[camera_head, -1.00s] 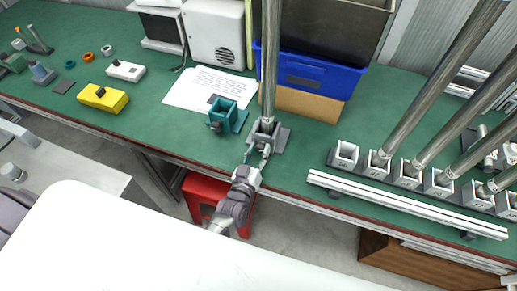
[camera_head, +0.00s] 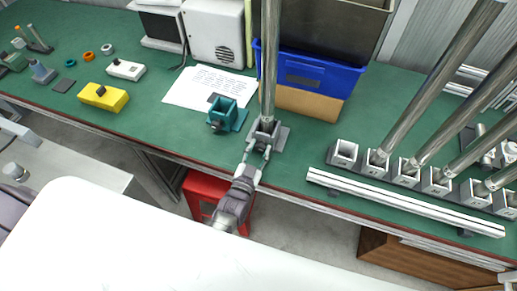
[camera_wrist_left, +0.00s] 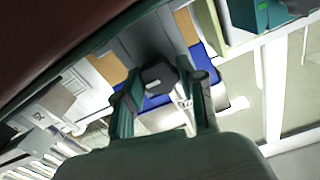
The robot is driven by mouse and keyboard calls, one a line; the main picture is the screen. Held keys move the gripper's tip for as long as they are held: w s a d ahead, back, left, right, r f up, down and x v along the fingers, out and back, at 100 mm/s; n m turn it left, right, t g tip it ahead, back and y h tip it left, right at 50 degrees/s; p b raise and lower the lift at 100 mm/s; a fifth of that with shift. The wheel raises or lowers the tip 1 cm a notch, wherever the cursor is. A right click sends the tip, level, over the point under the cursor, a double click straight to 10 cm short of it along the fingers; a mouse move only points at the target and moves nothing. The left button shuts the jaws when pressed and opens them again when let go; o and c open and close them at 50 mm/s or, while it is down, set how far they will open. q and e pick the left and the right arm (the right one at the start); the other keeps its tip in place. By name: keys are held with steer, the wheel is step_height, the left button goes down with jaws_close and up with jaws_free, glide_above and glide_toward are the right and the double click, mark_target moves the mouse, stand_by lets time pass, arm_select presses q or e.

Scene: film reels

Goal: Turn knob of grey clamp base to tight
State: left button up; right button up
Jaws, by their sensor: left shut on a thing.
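The grey clamp base (camera_head: 267,132) stands near the front edge of the green bench, with a tall metal pole (camera_head: 268,60) rising upright from it. My left gripper (camera_head: 257,150) reaches in from the front, low at the base's near side. In the left wrist view, the dark faceted knob (camera_wrist_left: 158,76) sits between the two fingers of my left gripper (camera_wrist_left: 163,85), which is shut on it. In the head view, the fingers mostly hide the knob. I cannot read the knob's tightness. My right gripper is in neither view.
A teal clamp base (camera_head: 222,112) stands just left of the grey one, beside a paper sheet (camera_head: 205,88). A blue bin (camera_head: 305,75) is behind. At right are a white rail (camera_head: 400,202) and several grey bases with poles. A red stool (camera_head: 200,192) is below.

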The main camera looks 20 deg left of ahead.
arm_select(q)
steer(key=shift+f, duration=0.15)
steer(key=o, duration=1.1)
steer(key=shift+o, duration=0.2)
steer(key=shift+s, duration=0.15)
steer(key=s, duration=1.1)
steer(key=shift+s+a, duration=0.2)
steer(key=shift+s, duration=0.2)
